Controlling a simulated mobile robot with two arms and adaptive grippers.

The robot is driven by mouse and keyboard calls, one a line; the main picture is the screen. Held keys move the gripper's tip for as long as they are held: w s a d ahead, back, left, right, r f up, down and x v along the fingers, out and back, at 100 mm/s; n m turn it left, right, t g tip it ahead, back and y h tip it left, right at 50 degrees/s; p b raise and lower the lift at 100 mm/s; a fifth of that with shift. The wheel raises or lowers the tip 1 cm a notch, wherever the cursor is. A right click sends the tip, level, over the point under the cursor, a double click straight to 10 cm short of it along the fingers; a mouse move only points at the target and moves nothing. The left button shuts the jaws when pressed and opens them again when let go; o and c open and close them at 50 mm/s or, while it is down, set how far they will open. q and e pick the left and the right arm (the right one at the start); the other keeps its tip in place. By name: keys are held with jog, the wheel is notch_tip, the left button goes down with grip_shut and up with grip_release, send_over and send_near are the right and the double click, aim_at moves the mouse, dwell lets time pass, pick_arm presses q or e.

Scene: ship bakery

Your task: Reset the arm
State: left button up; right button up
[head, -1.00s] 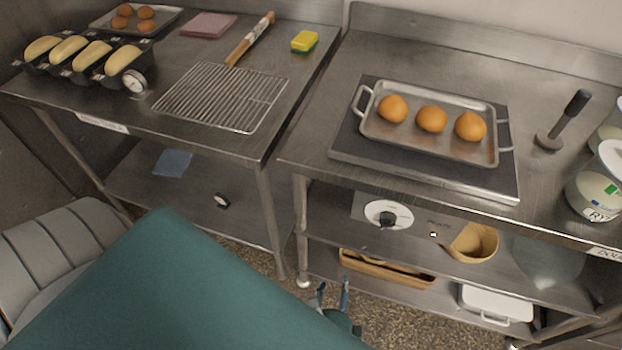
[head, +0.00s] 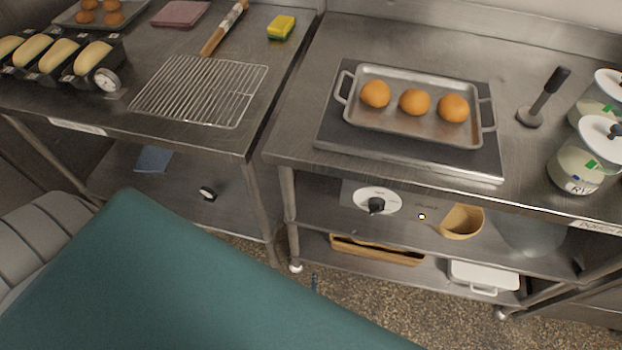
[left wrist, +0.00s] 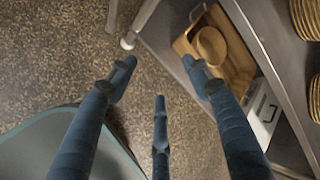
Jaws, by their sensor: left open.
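My left gripper (head: 315,283) shows in the head view only as a small dark blue fingertip, low in front of the right bench. The rest of it is hidden behind the large teal part in front. In the left wrist view my left gripper (left wrist: 160,78) has its blue fingers spread apart with nothing between them. It points down towards the speckled floor (left wrist: 55,65), beside the bench's lower shelves. My right gripper is in neither view.
The right bench bears a tray (head: 385,133) with three round buns and jars (head: 580,165). Its shelves hold a tan bowl (head: 461,221), a wooden tray (head: 375,249) and a white container (head: 484,276). The left bench bears a wire rack (head: 200,90) and loaves (head: 60,54).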

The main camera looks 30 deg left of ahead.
pick_arm(q)
jog(key=s+a+f+n+g+h, duration=0.1)
jog(key=s+a+f+n+g, duration=0.2)
jog(key=s+f+n, duration=0.4)
jog(key=s+a+f+n+g+h, duration=0.2)
jog(key=s+a+f+n, duration=0.3)
jog(key=s+f, duration=0.5)
jog(key=s+n+g, duration=0.1)
jog(key=s+n, duration=0.1)
jog(key=s, duration=0.3)
jog(key=shift+s+a, duration=0.25)
